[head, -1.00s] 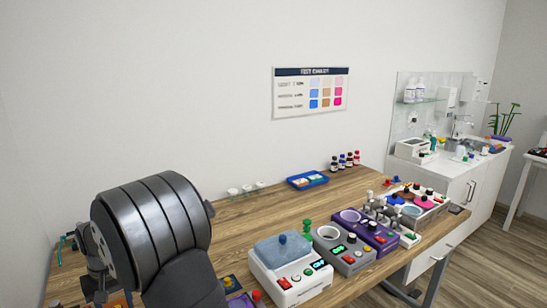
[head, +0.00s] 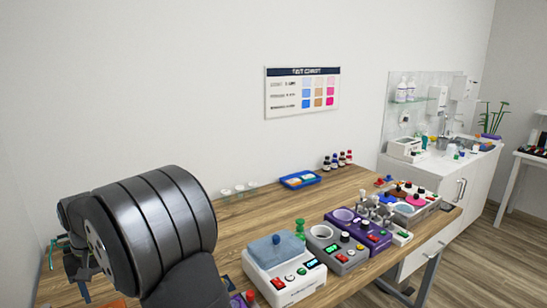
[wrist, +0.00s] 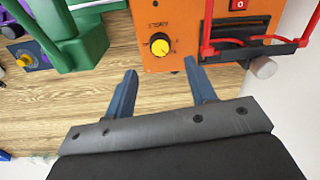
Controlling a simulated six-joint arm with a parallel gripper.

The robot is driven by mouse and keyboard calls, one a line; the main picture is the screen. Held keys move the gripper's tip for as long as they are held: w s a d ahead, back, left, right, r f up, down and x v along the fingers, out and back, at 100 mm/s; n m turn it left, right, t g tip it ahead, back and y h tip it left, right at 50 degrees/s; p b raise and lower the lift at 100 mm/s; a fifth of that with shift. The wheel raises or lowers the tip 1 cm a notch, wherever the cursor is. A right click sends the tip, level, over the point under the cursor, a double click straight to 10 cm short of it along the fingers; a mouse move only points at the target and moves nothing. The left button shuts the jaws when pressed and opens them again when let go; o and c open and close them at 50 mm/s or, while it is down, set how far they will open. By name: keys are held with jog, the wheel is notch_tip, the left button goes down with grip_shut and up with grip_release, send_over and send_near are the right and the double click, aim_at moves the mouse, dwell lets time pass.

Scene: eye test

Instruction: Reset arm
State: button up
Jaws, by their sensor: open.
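My gripper (wrist: 163,88) shows in the wrist view with its two blue fingers apart and nothing between them. It is over the wooden table (wrist: 115,125), just short of an orange device (wrist: 200,60) with a yellow knob and a red switch. I cannot tell whether the fingers touch the device. In the head view my dark arm fills the lower left, and the gripper's fingers are not visible there.
A green stand (wrist: 75,35) is left of the fingers, and a red wire frame (wrist: 262,42) is at the right. In the head view, a white device (head: 285,270), a grey device (head: 338,250) and a purple device (head: 358,228) line the table. A blue tray (head: 300,180) lies behind.

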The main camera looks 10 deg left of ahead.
notch_tip(320, 180, up, 10)
notch_tip(320, 180, down, 17)
jog(key=shift+s+f, duration=0.1)
jog(key=shift+s, duration=0.05)
jog(key=shift+a+f, duration=0.1)
jog(key=shift+f, duration=0.05)
jog(key=n, duration=0.9)
notch_tip(320, 180, up, 9)
jog(key=shift+w, duration=0.2)
